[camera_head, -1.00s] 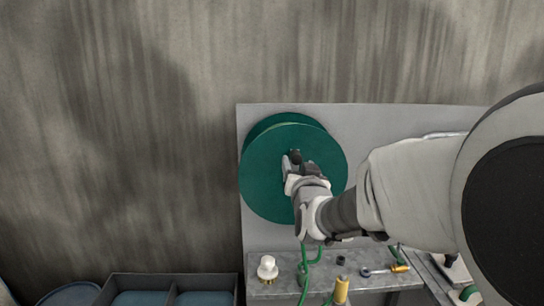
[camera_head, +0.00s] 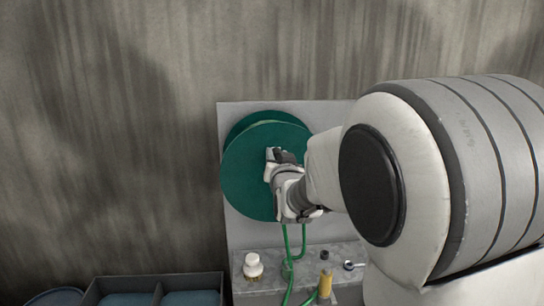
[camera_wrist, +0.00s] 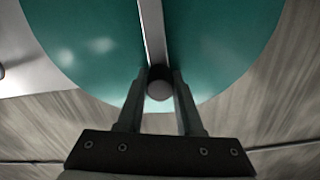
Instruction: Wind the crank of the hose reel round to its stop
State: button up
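The hose reel (camera_head: 240,175) is a large dark green disc on a grey back panel, seen in the head view. It also fills the top of the wrist view (camera_wrist: 90,45). The crank arm (camera_wrist: 151,30) is a grey bar running across the disc in the wrist view. Its round dark knob (camera_wrist: 159,88) sits at the bar's near end. My gripper (camera_wrist: 160,78) has one finger on each side of the knob and looks closed on it. In the head view my gripper (camera_head: 276,160) is in front of the disc and hides the crank.
Green hose (camera_head: 303,240) hangs below the reel to a grey shelf (camera_head: 240,285). A white-capped bottle (camera_head: 252,265) and a yellow cylinder (camera_head: 326,283) stand there. Grey bins (camera_head: 223,290) are at lower left. My arm covers the right side.

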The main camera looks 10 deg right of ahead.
grip_shut()
dwell(1.0)
